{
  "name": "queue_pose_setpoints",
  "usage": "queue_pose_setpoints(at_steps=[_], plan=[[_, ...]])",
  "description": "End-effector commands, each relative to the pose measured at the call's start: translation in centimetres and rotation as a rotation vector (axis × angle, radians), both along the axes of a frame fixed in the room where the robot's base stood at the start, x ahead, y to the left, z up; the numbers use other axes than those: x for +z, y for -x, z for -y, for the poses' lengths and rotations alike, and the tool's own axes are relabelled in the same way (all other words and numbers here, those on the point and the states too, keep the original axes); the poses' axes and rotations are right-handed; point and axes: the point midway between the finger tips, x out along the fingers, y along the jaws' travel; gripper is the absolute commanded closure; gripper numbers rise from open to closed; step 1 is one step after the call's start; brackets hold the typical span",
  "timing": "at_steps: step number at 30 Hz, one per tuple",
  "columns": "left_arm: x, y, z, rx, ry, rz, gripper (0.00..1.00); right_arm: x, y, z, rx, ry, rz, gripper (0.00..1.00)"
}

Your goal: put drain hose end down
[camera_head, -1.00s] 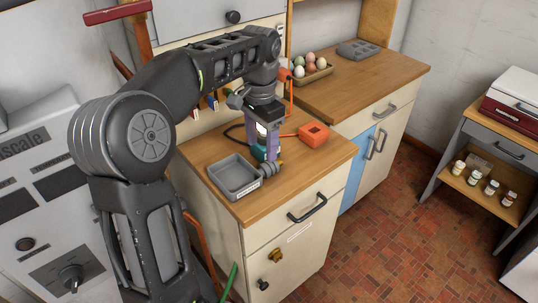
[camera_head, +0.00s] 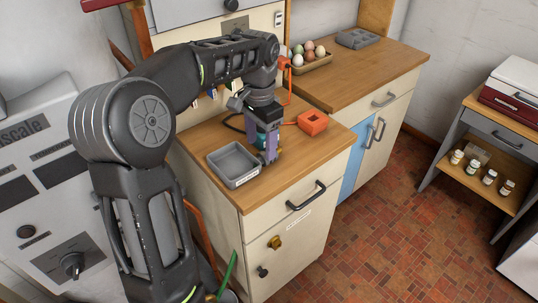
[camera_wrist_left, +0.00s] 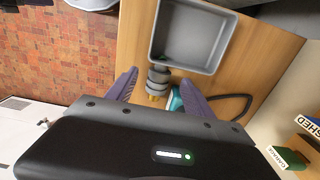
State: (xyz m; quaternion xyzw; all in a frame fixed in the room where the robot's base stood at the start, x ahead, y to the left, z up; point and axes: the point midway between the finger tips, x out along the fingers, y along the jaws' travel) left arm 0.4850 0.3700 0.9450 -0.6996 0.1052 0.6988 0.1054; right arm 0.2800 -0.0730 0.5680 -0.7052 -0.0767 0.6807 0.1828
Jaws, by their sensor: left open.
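A grey square tub (camera_head: 233,165) sits on the wooden counter, and it also shows in the left wrist view (camera_wrist_left: 190,67). Its ribbed grey drain fitting with a brass tip (camera_wrist_left: 157,85) points between my left fingers. My left gripper (camera_head: 268,150) is open at the tub's front right corner; its purple fingers (camera_wrist_left: 158,92) stand on either side of the fitting, with gaps visible. A green hose (camera_head: 228,272) hangs low by the cabinet's left side; I cannot make out its end. My right gripper is not in view.
A teal object (camera_wrist_left: 175,100) is close to one left finger. An orange box (camera_head: 312,123) with a cord stands right of the gripper. An egg tray (camera_head: 312,62) and a grey mould (camera_head: 358,39) are on the farther counter. The front right counter is clear.

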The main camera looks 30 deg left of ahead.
Motion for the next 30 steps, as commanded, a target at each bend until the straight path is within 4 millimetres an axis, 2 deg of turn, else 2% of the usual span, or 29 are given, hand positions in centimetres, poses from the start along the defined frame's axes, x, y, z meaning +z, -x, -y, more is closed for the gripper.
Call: queue_pose_setpoints(at_steps=[6, 9, 28, 30], plan=[[-3.3, 0.0, -0.1, 0.0, 0.001, -0.004, 0.39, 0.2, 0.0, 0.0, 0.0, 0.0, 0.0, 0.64], [-4.1, 0.0, -0.1, 0.001, 0.0, -0.002, 0.39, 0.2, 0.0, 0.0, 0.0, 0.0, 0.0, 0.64], [-4.3, -0.1, 0.0, 0.0, 0.0, -0.001, 0.39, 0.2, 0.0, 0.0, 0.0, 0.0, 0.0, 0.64], [-4.3, -0.1, 0.0, 0.0, 0.0, -0.001, 0.45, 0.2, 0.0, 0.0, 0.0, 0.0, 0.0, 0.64]])
